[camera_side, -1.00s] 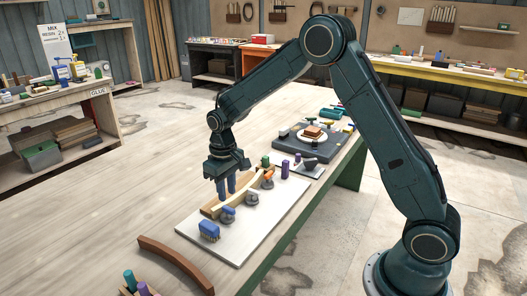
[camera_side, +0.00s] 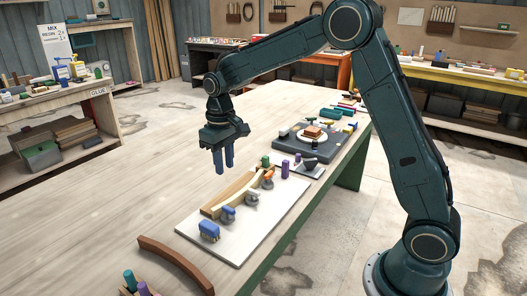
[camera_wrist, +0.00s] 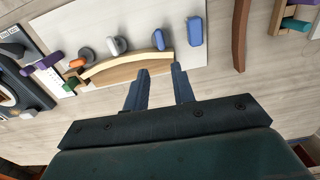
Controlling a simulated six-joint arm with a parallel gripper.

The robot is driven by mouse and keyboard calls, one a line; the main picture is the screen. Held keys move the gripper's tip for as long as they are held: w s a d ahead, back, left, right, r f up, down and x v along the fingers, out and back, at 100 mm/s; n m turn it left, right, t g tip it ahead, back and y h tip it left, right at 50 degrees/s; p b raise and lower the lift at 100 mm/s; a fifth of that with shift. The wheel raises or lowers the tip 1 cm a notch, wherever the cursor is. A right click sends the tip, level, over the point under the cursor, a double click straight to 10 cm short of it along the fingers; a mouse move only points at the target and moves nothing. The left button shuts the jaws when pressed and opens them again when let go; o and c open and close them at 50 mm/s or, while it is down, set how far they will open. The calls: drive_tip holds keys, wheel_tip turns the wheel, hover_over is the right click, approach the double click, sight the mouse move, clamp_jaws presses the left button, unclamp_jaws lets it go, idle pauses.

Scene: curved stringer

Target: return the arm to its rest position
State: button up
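My gripper (camera_side: 223,168) hangs above the workbench, fingers pointing down, over the far left side of a white board (camera_side: 255,233). In the wrist view my gripper (camera_wrist: 160,69) shows its two fingers apart with nothing between them. A pale curved strip (camera_side: 249,188) lies against a wooden block (camera_side: 226,199) on the board, below and apart from the fingers. Clamps with orange (camera_side: 268,175), white (camera_side: 252,197) and blue (camera_side: 229,210) tops stand along the strip. They also show in the wrist view, where the strip (camera_wrist: 120,60) curves left of the fingers.
A blue-topped brush (camera_side: 209,230) sits at the board's near end. A brown curved piece (camera_side: 176,262) lies at the front. Purple (camera_side: 285,168) and green (camera_side: 265,161) pieces stand near a dark plate (camera_side: 292,141). The bench's left side (camera_side: 130,195) is clear.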

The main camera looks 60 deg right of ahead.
drive_tip(key=s+r+t, duration=0.3)
drive_tip(key=s+r, duration=0.8)
drive_tip(key=s, duration=0.2)
drive_tip(key=s+a+t, duration=0.1)
drive_tip(key=s+t, duration=0.1)
drive_tip(key=s, duration=1.4)
drive_tip(key=shift+s+a+f+t, duration=0.15)
drive_tip(key=shift+s+f+t, duration=0.05)
drive_tip(key=shift+s+t, duration=0.15)
